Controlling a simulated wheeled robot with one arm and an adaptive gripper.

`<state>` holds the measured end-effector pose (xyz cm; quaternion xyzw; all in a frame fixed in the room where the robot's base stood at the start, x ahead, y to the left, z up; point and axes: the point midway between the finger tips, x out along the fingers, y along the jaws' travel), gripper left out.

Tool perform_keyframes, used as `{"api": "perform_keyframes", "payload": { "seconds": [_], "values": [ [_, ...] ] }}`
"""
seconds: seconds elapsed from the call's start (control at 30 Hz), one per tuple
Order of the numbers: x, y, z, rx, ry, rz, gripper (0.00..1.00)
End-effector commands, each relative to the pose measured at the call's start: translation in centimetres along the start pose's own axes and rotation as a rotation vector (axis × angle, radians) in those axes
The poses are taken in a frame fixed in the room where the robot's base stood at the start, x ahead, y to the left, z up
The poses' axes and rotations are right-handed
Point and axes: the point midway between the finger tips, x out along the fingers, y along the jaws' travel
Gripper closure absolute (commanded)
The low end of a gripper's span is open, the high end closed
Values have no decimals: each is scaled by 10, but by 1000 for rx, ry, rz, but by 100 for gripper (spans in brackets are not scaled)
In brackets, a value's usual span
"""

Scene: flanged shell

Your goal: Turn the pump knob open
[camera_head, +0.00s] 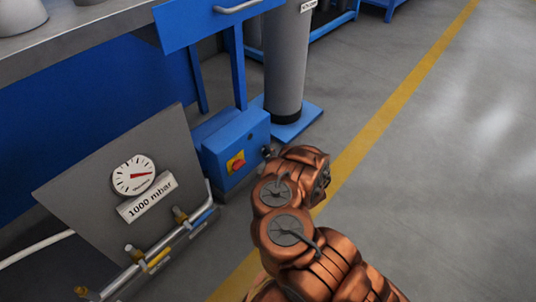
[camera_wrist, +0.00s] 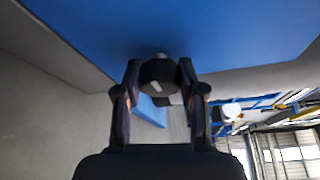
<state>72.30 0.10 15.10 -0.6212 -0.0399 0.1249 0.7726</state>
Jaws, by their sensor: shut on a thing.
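The pump knob (camera_wrist: 158,76) is a dark round knob with a pale mark, on a blue face of the box in the wrist view. My gripper (camera_wrist: 159,82) has one finger on each side of it and is shut on it. In the head view the blue box (camera_head: 228,140) stands on the floor. It carries a red switch on a yellow plate (camera_head: 237,162). My copper-coloured arm reaches to the box's right side, where a small dark part shows. The arm mostly hides the gripper and knob there.
A grey panel left of the box holds a gauge (camera_head: 134,175) and a "1000 mbar" label (camera_head: 147,198). Pipes with small valves (camera_head: 158,250) run along its base. A grey cylinder (camera_head: 286,60) stands behind the box. The floor to the right is clear, with a yellow line (camera_head: 400,95).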

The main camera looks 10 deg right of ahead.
Motion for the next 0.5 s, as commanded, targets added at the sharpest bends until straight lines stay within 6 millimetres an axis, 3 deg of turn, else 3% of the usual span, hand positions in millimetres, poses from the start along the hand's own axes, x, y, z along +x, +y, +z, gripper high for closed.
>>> {"api": "perform_keyframes", "payload": {
  "seconds": [0.17,0.2,0.43,0.5],
  "values": [
    [1,0,2,-1,-3,0,95],
    [1,0,2,-1,-3,0,58],
    [0,0,0,0,-1,0,35],
    [0,0,0,0,-1,0,35]
  ]
}}
